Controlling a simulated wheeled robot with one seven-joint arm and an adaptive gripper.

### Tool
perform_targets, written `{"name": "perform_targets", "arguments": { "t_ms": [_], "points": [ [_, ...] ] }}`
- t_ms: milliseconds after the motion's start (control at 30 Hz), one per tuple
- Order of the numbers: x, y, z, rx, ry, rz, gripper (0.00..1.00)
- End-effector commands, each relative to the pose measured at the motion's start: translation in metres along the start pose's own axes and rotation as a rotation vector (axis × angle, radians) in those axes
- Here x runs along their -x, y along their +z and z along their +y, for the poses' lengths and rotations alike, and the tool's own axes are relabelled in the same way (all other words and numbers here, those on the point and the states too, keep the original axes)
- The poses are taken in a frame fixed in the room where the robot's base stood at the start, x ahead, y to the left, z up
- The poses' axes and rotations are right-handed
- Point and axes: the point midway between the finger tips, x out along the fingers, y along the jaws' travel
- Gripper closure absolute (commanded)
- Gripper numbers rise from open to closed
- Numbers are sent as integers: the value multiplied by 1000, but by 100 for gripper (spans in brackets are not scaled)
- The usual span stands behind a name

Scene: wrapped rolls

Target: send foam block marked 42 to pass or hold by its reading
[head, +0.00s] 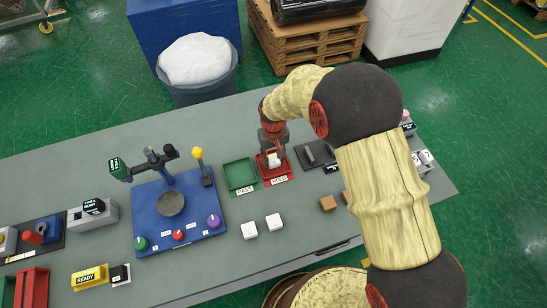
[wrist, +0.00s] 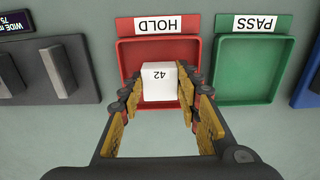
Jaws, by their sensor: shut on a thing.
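The white foam block marked 42 (wrist: 162,84) is between the fingers of my gripper (wrist: 160,96) in the wrist view, over the red HOLD tray (wrist: 125,58). My gripper is shut on it. I cannot tell whether the block touches the tray floor. In the head view my gripper (head: 274,156) and the block (head: 275,161) are at the red HOLD tray (head: 287,170). The green PASS tray (head: 240,174) is beside it and empty; it also shows in the wrist view (wrist: 252,70).
A blue station (head: 200,237) with a round grey plate and coloured knobs stands left of the trays. A dark device (head: 318,153) sits right of them.

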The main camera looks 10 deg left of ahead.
Motion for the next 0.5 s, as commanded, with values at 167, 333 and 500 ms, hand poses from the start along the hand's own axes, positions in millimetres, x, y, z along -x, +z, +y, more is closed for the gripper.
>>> {"name": "perform_targets", "arguments": {
  "t_ms": [167, 333, 500],
  "points": [
    [-6, 0, 0, 0, 0, 0, 87],
    [-6, 0, 0, 0, 0, 0, 87],
    [-6, 0, 0, 0, 0, 0, 61]
  ]
}}
